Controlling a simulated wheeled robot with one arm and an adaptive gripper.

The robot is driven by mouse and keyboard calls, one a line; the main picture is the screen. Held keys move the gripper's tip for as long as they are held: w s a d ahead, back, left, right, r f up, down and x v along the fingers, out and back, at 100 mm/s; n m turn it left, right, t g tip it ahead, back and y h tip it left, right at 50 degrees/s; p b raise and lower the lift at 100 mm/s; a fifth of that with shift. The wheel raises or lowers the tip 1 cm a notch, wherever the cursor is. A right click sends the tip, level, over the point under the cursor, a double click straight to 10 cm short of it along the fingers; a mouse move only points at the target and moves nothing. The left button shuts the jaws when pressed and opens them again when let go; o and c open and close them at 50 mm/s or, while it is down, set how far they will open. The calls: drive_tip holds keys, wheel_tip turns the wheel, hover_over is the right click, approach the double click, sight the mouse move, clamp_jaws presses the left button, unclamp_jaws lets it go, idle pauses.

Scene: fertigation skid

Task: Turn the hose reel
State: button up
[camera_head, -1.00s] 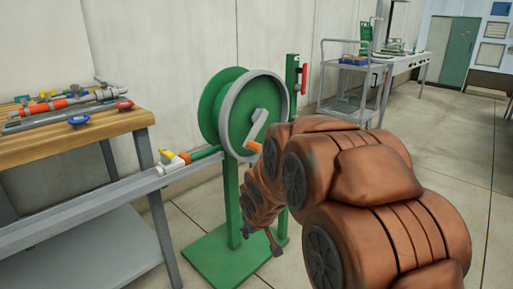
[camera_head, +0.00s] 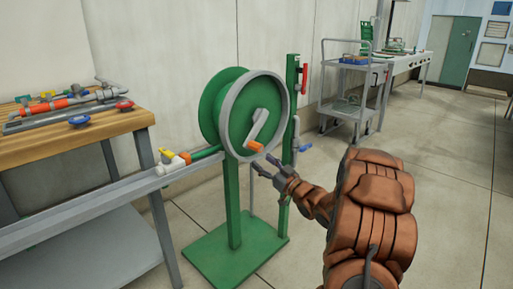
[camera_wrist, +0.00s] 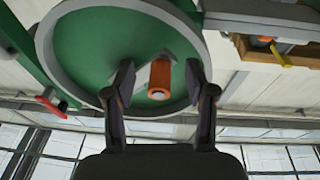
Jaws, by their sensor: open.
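The hose reel (camera_head: 241,117) is a green drum with a grey rim on a green stand (camera_head: 236,240). A grey crank on its face ends in an orange handle (camera_head: 254,146). In the head view, my gripper (camera_head: 262,164) is just below and right of the handle, its fingers spread. In the wrist view, the orange handle (camera_wrist: 160,80) points toward the camera between the two dark fingers of my gripper (camera_wrist: 160,85). Gaps show on both sides of the handle, so the fingers look apart from it. How deep the handle lies between them is unclear.
A wooden-topped bench (camera_head: 95,131) with pipes and valves stands at left. A grey rail (camera_head: 95,195) and a yellow-handled valve (camera_head: 174,158) reach toward the reel. A grey cart (camera_head: 350,90) stands behind. The floor at right is clear.

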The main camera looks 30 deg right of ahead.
sight(261, 151)
drive_tip(key=shift+w+a+r+t+y+b, duration=0.2)
drive_tip(key=shift+w+r+t+y+b, duration=0.3)
drive_tip(key=shift+w+r, duration=0.6)
drive_tip(key=shift+w+a+r+t+y+b, duration=0.15)
drive_tip(key=shift+w+r+t+y+b, duration=0.3)
drive_tip(key=shift+w+r, duration=0.65)
drive_tip(key=shift+s+r, duration=0.1)
drive_tip(key=shift+s, duration=0.05)
drive_tip(key=shift+c, duration=0.3)
clamp_jaws()
